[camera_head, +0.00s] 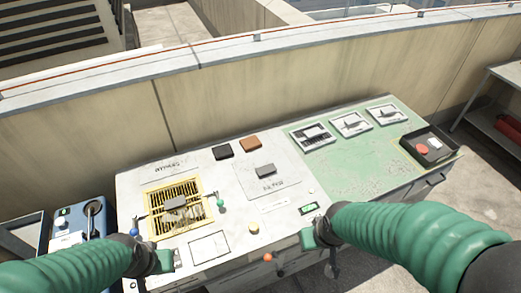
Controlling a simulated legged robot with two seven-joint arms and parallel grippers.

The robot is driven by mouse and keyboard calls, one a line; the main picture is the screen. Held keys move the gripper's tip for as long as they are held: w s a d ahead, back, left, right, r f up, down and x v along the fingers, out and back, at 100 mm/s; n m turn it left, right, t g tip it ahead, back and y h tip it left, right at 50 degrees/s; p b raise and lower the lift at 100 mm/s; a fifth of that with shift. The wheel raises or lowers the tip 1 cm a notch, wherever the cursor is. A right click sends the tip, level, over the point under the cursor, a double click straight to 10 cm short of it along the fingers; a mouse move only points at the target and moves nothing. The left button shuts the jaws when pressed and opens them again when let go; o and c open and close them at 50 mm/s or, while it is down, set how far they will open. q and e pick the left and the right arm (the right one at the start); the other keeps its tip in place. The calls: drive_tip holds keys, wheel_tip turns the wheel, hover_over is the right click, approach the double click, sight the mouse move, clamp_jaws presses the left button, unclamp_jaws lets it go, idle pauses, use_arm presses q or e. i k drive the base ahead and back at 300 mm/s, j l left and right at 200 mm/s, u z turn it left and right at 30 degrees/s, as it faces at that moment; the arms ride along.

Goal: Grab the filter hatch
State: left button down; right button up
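A square yellow-framed grille (155,224) is set in the left part of the pale console top, with a dark grey block (176,203) over it. A pale panel (289,187) with a grey raised handle (265,170) lies right of it. The lettering is too small to tell which is the filter hatch. My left gripper (165,261) is at the console's front left, nearer me than the grille. My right gripper (311,238) is over the front edge, nearer me than the panel. Neither visibly touches the grille or panel. Their finger openings are unclear.
Black (222,151) and brown (250,143) blocks lie at the console's back. A blue case (70,226) is at left. A low wall (100,150) runs behind.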

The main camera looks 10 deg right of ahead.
sight(265, 174)
drive_tip(key=i+l+u, duration=0.1)
drive_tip(key=l, duration=0.25)
drive_tip(key=i+l+u, duration=0.15)
drive_tip(key=l, duration=0.25)
drive_tip(key=i+l+u, duration=0.1)
drive_tip(key=i+l, duration=0.15)
drive_tip(key=l, duration=0.15)
drive_tip(key=i+l+u, duration=0.1)
drive_tip(key=l, duration=0.35)
drive_tip(key=i, duration=0.05)
